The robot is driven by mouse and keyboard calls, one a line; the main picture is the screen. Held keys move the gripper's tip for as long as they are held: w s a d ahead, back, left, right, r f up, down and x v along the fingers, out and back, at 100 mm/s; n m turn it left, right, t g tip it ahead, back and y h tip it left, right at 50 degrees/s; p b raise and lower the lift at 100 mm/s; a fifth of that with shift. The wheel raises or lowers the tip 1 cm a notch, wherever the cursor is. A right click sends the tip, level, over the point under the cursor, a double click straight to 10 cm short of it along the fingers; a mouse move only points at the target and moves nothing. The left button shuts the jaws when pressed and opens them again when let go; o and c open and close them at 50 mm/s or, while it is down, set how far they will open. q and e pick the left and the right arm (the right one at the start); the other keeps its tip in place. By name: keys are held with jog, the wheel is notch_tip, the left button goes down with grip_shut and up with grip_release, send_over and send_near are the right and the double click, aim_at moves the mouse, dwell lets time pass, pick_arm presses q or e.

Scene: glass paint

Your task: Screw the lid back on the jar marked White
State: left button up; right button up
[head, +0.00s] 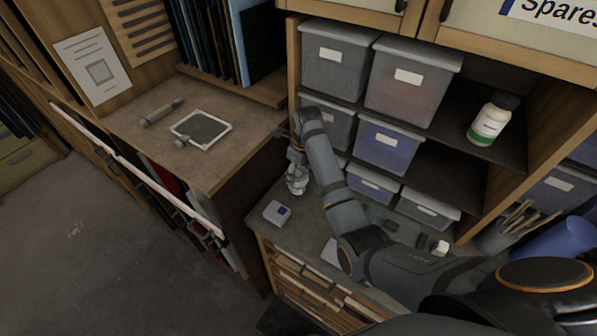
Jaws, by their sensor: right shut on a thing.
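A small clear jar (298,184) with pale contents stands on the lower bench, near its left side. My right arm reaches in from the right, and its gripper (296,168) points down at the top of this jar. The gripper is shut on what looks like the lid, which the fingers mostly hide. I cannot tell whether the lid touches the rim or is threaded on. Any marking on the jar is too small to read. My left gripper is not in view.
A small box (277,212) with a dark patch lies in front of the jar. Grey bins (335,60) fill the shelves behind. A higher bench (215,165) lies to the left, holding a framed panel (201,129).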

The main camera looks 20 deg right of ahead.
jog(key=m, duration=0.4)
jog(key=shift+a+f, duration=0.1)
jog(key=o, duration=1)
jog(key=shift+o, duration=1.1)
jog(key=shift+r, duration=3.05)
jog(key=shift+c, duration=0.4)
